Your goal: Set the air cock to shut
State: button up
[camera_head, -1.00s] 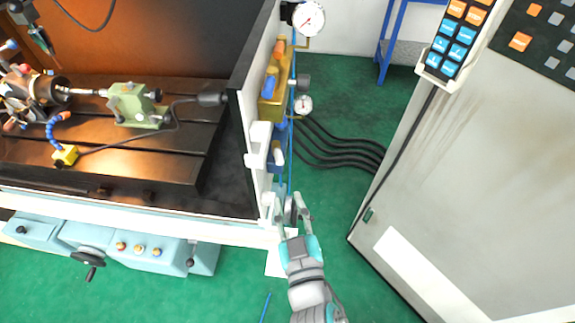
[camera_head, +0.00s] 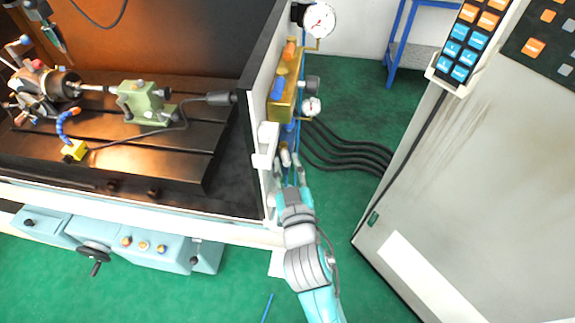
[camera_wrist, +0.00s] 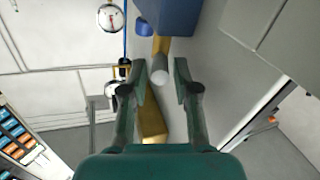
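My gripper (camera_head: 291,163) is beside the outer face of the machine's white side wall, its fingers pointing up along the wall. In the wrist view, the gripper (camera_wrist: 160,68) is open, with one finger on each side of a short yellow bar with a pale round end (camera_wrist: 160,76). This bar may be the air cock's handle; I cannot be sure. A gap shows between it and each finger. A blue block (camera_wrist: 176,14) is just beyond it. In the head view my gripper hides most of this spot.
A brass block (camera_head: 284,100) with blue and orange parts is on the wall above my gripper, near a large gauge (camera_head: 319,20) and a small gauge (camera_head: 312,107). Black hoses (camera_head: 345,152) run right. A grey cabinet (camera_head: 470,180) stands at right, with green floor between.

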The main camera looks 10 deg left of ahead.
jog(key=shift+c, duration=0.3)
grip_shut()
jog(key=shift+a, duration=0.1)
jog(key=shift+s+a+f+m+t+h, duration=0.15)
jog(key=shift+a+m+h, duration=0.15)
jog(key=shift+m+h, duration=0.45)
jog(key=shift+a+m+t+h, duration=0.15)
jog(key=shift+a+m+h, duration=0.2)
jog(key=shift+h, duration=0.8)
jog(key=shift+d, duration=0.1)
jog(key=shift+o, duration=0.3)
grip_release()
